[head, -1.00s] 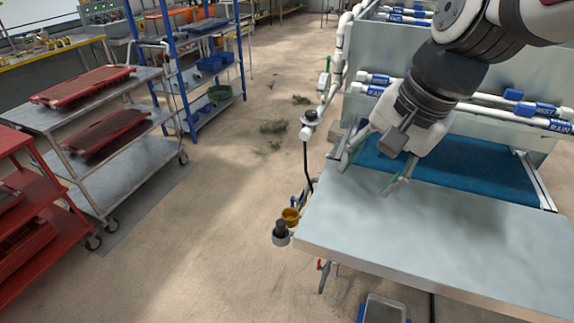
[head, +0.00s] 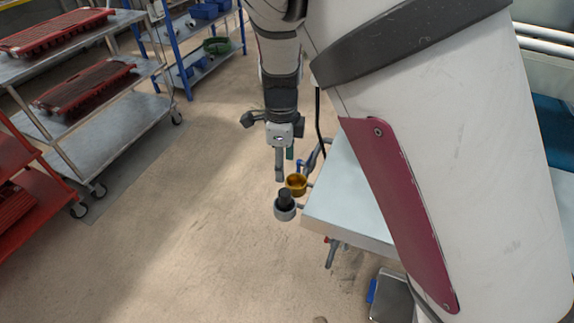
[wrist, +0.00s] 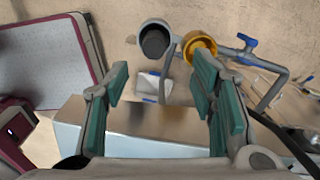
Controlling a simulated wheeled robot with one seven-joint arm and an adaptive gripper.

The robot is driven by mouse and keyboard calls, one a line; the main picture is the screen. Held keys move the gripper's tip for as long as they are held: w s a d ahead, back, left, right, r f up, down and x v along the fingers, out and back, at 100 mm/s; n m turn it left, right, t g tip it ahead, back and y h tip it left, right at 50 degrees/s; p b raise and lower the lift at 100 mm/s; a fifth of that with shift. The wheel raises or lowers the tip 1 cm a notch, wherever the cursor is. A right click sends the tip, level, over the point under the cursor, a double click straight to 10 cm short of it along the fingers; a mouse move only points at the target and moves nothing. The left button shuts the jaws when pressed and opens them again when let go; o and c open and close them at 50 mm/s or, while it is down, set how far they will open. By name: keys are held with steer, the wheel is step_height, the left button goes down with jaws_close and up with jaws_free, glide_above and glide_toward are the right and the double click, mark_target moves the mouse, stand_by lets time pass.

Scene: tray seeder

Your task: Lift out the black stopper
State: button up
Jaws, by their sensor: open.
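The black stopper (head: 285,196) stands in a light grey round cup (head: 285,213) off the left edge of the metal table. In the wrist view the stopper (wrist: 154,42) is seen at the top, inside the pale rim of the cup (wrist: 145,27). My gripper (head: 284,167) points down and appears above the cups in the head view. In the wrist view my gripper (wrist: 160,76) is open and empty, with green-padded fingers apart. The stopper lies beyond the fingertips, not between them.
An orange-yellow cup (head: 297,186) sits right beside the grey cup. A blue-handled valve and pipe (wrist: 247,50) are close to it. The table (head: 350,195) lies to the right. Open floor (head: 180,240) is to the left.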

mark_target(285, 192)
step_height(285, 192, down, 6)
steer(key=shift+s+f+b, duration=0.1)
steer(key=shift+f+b, duration=0.15)
steer(key=shift+b, duration=0.5)
steer(key=shift+s+d+f+b, duration=0.15)
steer(key=shift+f+b, duration=0.2)
steer(key=shift+f, duration=0.55)
steer(key=shift+s+d+f+b, duration=0.1)
steer(key=shift+f+b, duration=0.25)
steer(key=shift+f, duration=0.55)
steer(key=shift+s+d+f+b, duration=0.15)
steer(key=shift+f+b, duration=0.2)
steer(key=shift+f, duration=0.55)
steer(key=shift+a, duration=0.1)
jaws_close()
